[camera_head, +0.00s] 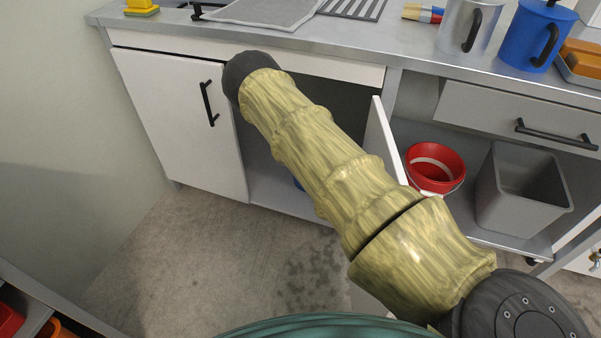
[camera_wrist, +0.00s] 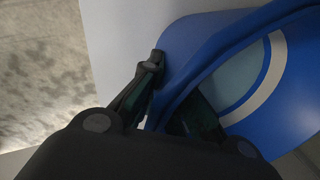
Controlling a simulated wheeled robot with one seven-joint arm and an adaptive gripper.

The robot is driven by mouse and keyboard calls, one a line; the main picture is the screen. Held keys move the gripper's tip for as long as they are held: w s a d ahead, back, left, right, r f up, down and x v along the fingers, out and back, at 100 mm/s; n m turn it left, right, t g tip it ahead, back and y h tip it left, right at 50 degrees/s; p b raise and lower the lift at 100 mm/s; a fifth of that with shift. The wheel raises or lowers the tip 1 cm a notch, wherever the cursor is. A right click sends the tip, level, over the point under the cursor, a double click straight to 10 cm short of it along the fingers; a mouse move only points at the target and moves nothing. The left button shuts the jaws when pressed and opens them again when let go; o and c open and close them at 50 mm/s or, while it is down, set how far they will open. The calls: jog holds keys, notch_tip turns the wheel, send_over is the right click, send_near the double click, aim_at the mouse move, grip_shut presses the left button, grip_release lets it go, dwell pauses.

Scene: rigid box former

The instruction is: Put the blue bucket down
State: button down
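The blue bucket (camera_wrist: 285,110) fills the right of the wrist view, with a pale band around its wall. My gripper (camera_wrist: 175,90) has one dark finger on each side of a blue strip at the bucket's edge and appears shut on it. I cannot tell whether this strip is the rim or the handle. In the head view my arm reaches down to the open lower cabinet and hides my gripper.
The open cabinet door (camera_head: 382,140) stands right of my arm; a closed door (camera_head: 185,120) is at left. A red bucket (camera_head: 434,168) and a grey bin (camera_head: 522,190) stand on the right lower shelf. A blue pitcher (camera_head: 535,35) is on the counter. The floor (camera_head: 215,250) in front is clear.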

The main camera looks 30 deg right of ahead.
jog(key=shift+w+f, duration=0.1)
jog(key=shift+f, duration=0.35)
jog(key=c, duration=2)
grip_release()
jog(key=shift+f, duration=0.15)
jog(key=o, duration=0.4)
jog(key=shift+c, duration=0.2)
